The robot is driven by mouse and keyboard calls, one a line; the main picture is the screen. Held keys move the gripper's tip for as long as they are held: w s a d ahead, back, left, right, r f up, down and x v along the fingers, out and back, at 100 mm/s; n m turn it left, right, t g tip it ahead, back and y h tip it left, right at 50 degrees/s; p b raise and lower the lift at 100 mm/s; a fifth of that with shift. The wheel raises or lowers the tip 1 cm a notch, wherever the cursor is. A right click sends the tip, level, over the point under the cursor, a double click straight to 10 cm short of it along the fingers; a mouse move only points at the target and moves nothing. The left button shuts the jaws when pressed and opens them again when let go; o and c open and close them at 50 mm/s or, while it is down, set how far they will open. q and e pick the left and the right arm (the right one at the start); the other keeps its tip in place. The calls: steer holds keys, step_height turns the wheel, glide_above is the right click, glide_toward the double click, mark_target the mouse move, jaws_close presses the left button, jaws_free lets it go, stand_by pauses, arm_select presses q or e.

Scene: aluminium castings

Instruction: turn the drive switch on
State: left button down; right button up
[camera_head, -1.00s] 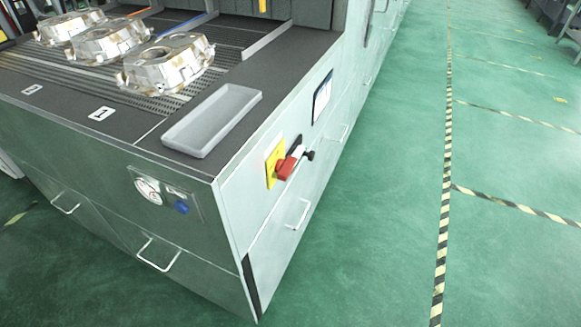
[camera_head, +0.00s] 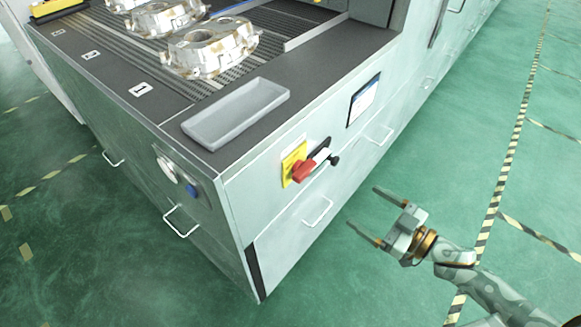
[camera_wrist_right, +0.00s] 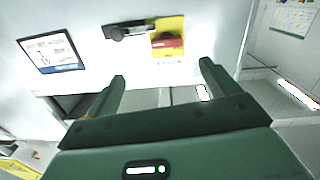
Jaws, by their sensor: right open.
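On the side panel of the grey-green cabinet, a red rotary knob (camera_head: 303,171) sits on a yellow plate (camera_head: 289,172). Right beside it is a black switch plate (camera_head: 319,146) with a lever ending in a dark ball (camera_head: 335,160). I cannot read which is labelled the drive switch. In the right wrist view the red knob (camera_wrist_right: 167,42) and yellow plate (camera_wrist_right: 168,25) are above the fingers, with the lever (camera_wrist_right: 130,30) to their left. My right gripper (camera_head: 362,207) is open and empty, apart from the panel, lower right of the switches; it also shows in the right wrist view (camera_wrist_right: 162,72). My left gripper is out of view.
A handle (camera_head: 318,212) projects below the switches. A framed panel (camera_head: 364,101) is to their right. A grey tray (camera_head: 236,113) and several castings (camera_head: 211,46) lie on the cabinet top. A gauge (camera_head: 166,168) is on the front face. Green floor at right is clear.

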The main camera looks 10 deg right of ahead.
steer(key=b, duration=0.2)
glide_toward(309, 173)
steer(key=shift+m+y, duration=0.3)
steer(key=shift+m, duration=0.1)
steer(key=x, duration=0.9)
steer(key=shift+w+a+f, duration=0.1)
steer(key=shift+w, duration=0.15)
steer(key=c, duration=1)
